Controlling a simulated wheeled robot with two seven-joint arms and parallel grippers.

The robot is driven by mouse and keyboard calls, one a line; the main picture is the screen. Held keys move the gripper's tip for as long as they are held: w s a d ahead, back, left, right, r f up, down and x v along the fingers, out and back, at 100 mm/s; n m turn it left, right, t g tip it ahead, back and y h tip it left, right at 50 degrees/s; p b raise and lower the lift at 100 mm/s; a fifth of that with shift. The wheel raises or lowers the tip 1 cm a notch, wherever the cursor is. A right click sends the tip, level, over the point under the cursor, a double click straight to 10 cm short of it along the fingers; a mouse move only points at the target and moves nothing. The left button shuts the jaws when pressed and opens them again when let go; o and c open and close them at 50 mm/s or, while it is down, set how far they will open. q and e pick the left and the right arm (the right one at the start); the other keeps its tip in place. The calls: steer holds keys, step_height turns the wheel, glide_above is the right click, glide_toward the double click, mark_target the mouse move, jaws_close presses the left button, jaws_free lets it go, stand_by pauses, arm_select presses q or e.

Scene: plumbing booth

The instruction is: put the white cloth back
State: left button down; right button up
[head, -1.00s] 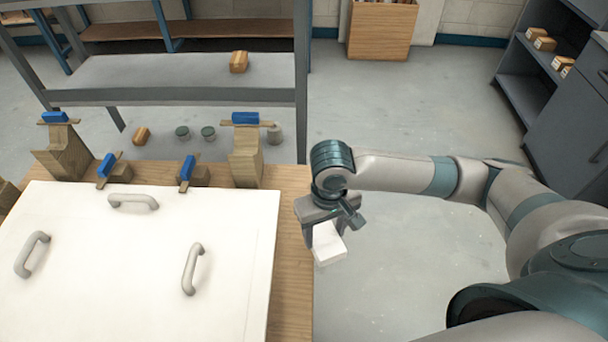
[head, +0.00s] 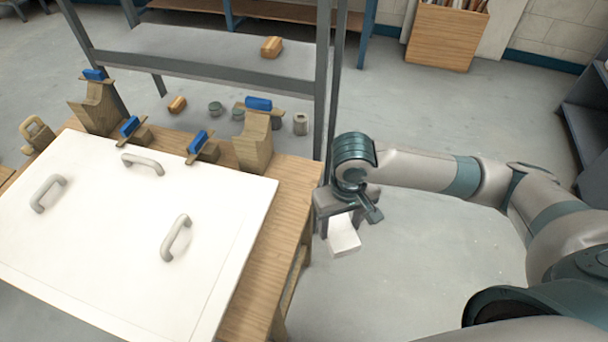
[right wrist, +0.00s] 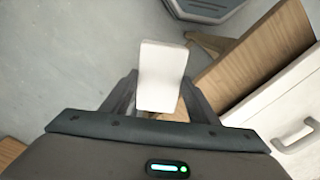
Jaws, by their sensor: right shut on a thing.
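The white cloth (head: 343,235) is a small white folded block held in my right gripper (head: 342,220). In the head view it hangs just off the right edge of the wooden table, over the grey floor. In the right wrist view the cloth (right wrist: 161,75) stands between the two dark fingers of the gripper (right wrist: 160,98), which are shut on it. My left gripper is not in view.
A white board (head: 110,250) with several grey handles lies on the wooden table (head: 290,215). Wooden blocks with blue tops (head: 253,140) stand along its far edge. A grey shelf rack (head: 215,58) stands behind. Open floor (head: 430,270) lies to the right.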

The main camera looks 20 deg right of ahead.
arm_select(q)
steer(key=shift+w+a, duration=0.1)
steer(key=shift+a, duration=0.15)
arm_select(e)
steer(key=shift+w, duration=0.15)
